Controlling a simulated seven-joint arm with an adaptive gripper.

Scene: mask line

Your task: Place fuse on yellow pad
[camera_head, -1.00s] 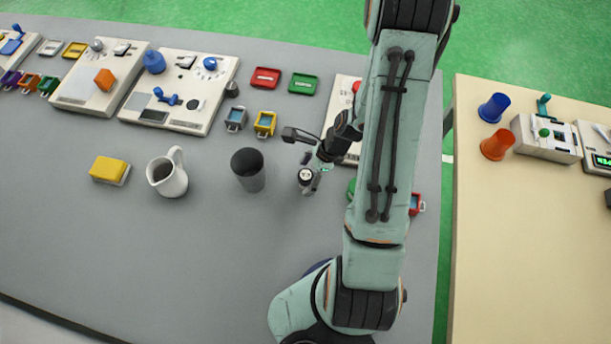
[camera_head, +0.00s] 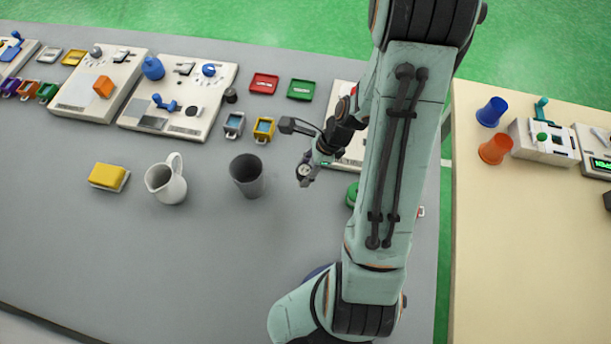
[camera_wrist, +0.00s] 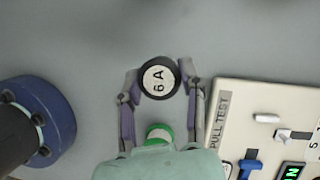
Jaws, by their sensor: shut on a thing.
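My gripper (camera_head: 306,172) is shut on the fuse, a dark round piece with a white top marked "6 A". The fuse (camera_wrist: 158,77) sits between both fingertips in the wrist view, its top facing the camera; its underside is hidden. In the head view the fuse (camera_head: 303,171) is small, right of the grey cup. A flat yellow pad (camera_head: 73,57) with a raised rim lies at the back left, far from my gripper. A thicker yellow block (camera_head: 107,174) on a pale base lies at the left front.
A white jug (camera_head: 166,181) and a grey cup (camera_head: 247,176) stand left of my gripper. Red (camera_head: 264,83) and green (camera_head: 301,90) flat pads lie behind. Control panels (camera_head: 178,97) line the back. A PULL TEST panel (camera_wrist: 262,118) is nearby. The table front is clear.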

